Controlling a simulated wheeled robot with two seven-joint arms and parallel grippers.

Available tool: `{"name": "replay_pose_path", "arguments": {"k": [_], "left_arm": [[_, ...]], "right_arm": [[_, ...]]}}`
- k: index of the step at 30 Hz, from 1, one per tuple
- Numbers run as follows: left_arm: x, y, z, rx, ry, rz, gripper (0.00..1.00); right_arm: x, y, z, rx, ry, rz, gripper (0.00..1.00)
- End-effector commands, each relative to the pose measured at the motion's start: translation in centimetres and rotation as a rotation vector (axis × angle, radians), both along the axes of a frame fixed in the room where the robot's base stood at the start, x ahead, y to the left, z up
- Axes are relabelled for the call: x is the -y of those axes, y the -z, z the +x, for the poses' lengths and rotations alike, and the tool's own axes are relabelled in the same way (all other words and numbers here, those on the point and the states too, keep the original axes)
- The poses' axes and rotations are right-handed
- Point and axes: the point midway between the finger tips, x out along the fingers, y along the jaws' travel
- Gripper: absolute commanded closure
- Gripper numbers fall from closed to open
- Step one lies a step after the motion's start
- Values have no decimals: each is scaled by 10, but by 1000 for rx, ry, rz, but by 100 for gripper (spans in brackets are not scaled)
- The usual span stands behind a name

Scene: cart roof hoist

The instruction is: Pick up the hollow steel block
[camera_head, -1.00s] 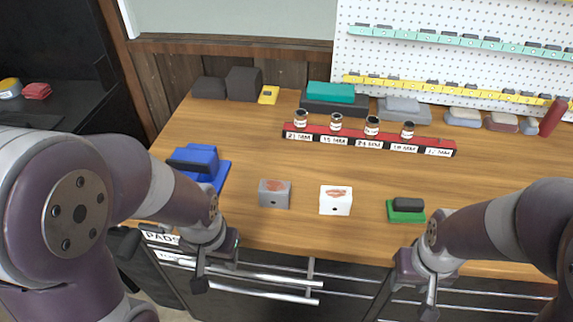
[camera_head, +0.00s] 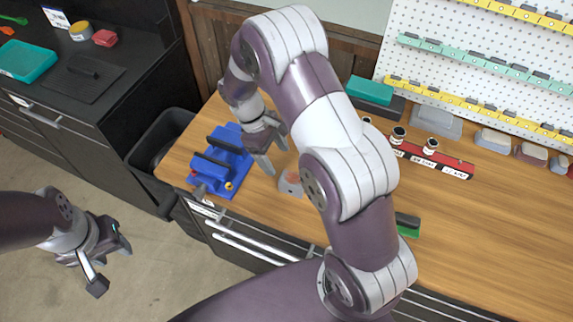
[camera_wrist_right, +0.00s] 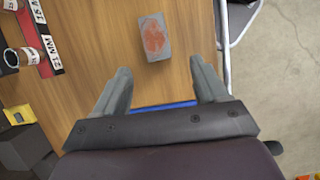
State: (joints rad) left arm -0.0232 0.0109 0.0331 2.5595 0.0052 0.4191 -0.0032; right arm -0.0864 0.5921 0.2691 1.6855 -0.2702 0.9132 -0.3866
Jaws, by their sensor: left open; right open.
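The grey steel block (camera_head: 290,184), with a reddish patch on top, stands near the front edge of the wooden bench, partly hidden by my right arm. In the right wrist view the block (camera_wrist_right: 154,38) lies just beyond the fingertips, roughly between their lines. My right gripper (camera_head: 272,155) is open and empty, above the bench between the blue vise and the block; its two fingers also show in the wrist view (camera_wrist_right: 160,75). My left gripper (camera_head: 110,265) is open and empty, over the floor left of the bench.
A blue vise (camera_head: 222,165) stands at the bench's left corner. A green item (camera_head: 408,226) shows right of my arm. A dark bin (camera_head: 160,150) stands left of the bench. The white block is not visible.

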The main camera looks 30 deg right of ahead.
Motion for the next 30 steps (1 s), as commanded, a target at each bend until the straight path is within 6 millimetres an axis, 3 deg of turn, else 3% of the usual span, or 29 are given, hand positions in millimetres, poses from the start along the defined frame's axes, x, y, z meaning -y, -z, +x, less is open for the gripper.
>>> {"name": "replay_pose_path", "arguments": {"k": [3, 6, 12, 17, 21, 28, 29, 30], "left_arm": [[0, 22, -1, -2, 0, 0, 57], [0, 5, -1, -2, 0, 0, 57], [0, -3, 0, -1, 0, 0, 57], [0, -27, 0, -1, 0, 0, 57], [0, -29, 0, -1, 0, 0, 57], [0, -28, 0, -1, 0, 0, 57], [0, -28, 0, -1, 0, 0, 57], [0, -28, 0, -1, 0, 0, 57]], "right_arm": [[10, 26, -5, -38, -56, -7, 28], [16, 37, -13, -43, -56, -6, 28], [23, 64, -21, -37, -53, -5, 28], [34, 85, -31, -39, -52, -5, 28], [39, 108, -36, -34, -52, -5, 28], [39, 113, -36, -30, -53, -5, 28], [39, 113, -36, -30, -53, -5, 34], [39, 113, -36, -30, -53, -5, 47]]}}
